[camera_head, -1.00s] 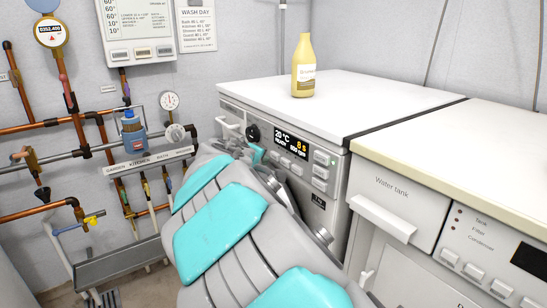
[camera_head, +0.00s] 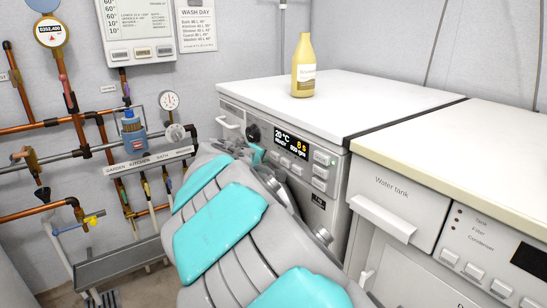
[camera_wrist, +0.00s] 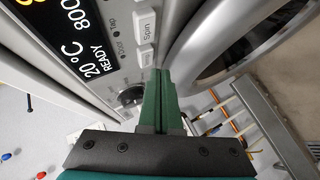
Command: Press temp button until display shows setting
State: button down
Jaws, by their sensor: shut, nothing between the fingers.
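The washing machine's dark display (camera_head: 291,144) reads 20 °C in the head view. In the wrist view the display (camera_wrist: 75,45) shows 20 °C, READY and 800. The Spin button (camera_wrist: 145,25) is white and sits beside the display. Another white button (camera_wrist: 145,55) lies just below it in the wrist view, close to my fingertips, and its label is hidden. My gripper (camera_wrist: 163,73) has green fingers, shut and empty, pointing at the panel by that button. I cannot tell whether they touch it. In the head view my gripper (camera_head: 259,156) is partly hidden by my arm.
A dark round knob (camera_head: 253,133) is left of the display. The round door rim (camera_wrist: 205,45) stands close to my fingers on the right in the wrist view. A yellow bottle (camera_head: 303,67) stands on the machine. A dryer (camera_head: 440,200) is at right; pipes fill the left wall.

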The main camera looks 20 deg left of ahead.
jog(key=shift+w+d, duration=0.1)
dwell(0.3)
jog(key=shift+w+d, duration=0.2)
jog(key=shift+w, duration=0.05)
jog(key=shift+w+d, duration=0.3)
dwell(0.8)
jog(key=shift+s+a, duration=0.1)
jog(key=shift+a, duration=0.05)
jog(key=shift+s+a, duration=0.45)
jog(key=shift+s, duration=0.1)
dwell(0.4)
jog(key=s+a+b, duration=0.1)
jog(key=s+a, duration=0.2)
jog(key=shift+s+a, duration=0.1)
jog(key=shift+s, duration=0.3)
dwell(1.4)
